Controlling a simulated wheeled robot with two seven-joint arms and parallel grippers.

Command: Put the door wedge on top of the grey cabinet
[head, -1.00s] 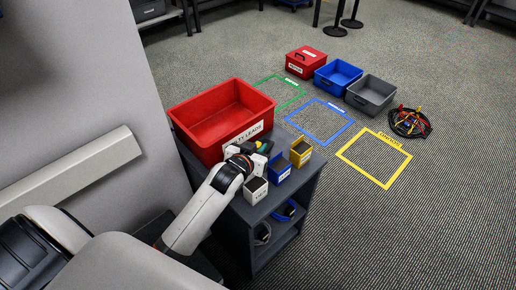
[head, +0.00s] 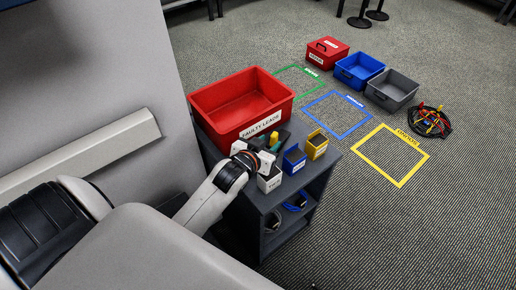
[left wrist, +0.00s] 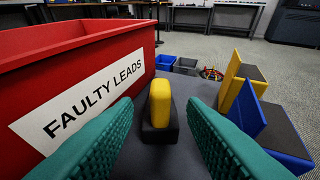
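The yellow-and-black block (left wrist: 160,108), which I take for the door wedge, stands on the dark grey top of the grey cabinet (head: 325,168), beside the red bin. In the head view its yellow part (head: 274,138) shows just beyond my left gripper (head: 268,149). In the left wrist view the green finger pads of my left gripper (left wrist: 160,140) are spread wide, with a gap on both sides of the block. The gripper is open and empty, low over the cabinet top. My right gripper is not in view.
A red bin (head: 215,102) labelled FAULTY LEADS fills the far left of the top. Several bins, a cable coil (head: 430,122) and floor outlines lie beyond.

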